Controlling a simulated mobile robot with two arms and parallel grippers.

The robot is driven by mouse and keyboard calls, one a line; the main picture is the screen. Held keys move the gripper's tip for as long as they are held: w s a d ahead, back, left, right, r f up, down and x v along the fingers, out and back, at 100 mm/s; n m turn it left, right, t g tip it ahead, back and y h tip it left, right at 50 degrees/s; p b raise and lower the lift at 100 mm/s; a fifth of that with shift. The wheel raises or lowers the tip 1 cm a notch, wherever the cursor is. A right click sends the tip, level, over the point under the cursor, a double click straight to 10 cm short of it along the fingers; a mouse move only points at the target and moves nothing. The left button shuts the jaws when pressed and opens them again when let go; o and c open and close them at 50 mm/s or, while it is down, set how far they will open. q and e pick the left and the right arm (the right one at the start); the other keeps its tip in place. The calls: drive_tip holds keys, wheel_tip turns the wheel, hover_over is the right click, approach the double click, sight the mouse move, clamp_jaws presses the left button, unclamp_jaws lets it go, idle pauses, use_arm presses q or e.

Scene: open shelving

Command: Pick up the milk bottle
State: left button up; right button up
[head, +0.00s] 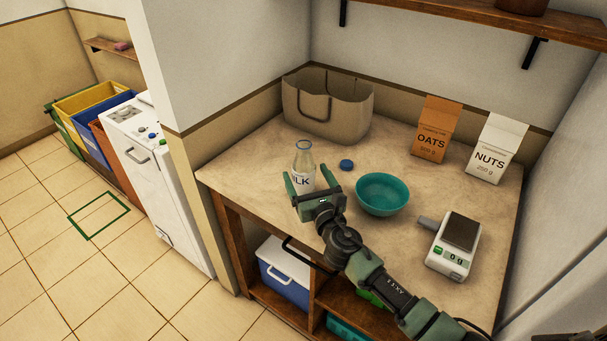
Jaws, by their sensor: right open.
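The gripper hides the lower part of the bottle. I cannot tell whether the fingers touch the bottle or stand apart from it. My left gripper is not in view.
A blue cap (346,165) lies behind the teal bowl (382,194). A tan bag (328,108) stands at the back left. An oats carton (434,130), a nuts carton (496,150) and a scale (454,245) are at the right. A blue-white cooler (284,274) sits below.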

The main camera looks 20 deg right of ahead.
sight(302, 170)
drive_tip(key=w, duration=0.3)
drive_tip(key=shift+a, duration=0.15)
drive_tip(key=shift+w+f, duration=0.1)
drive_tip(key=shift+w, duration=0.85)
clamp_jaws()
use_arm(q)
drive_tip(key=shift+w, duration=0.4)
use_arm(e)
drive_tip(key=shift+r, duration=0.2)
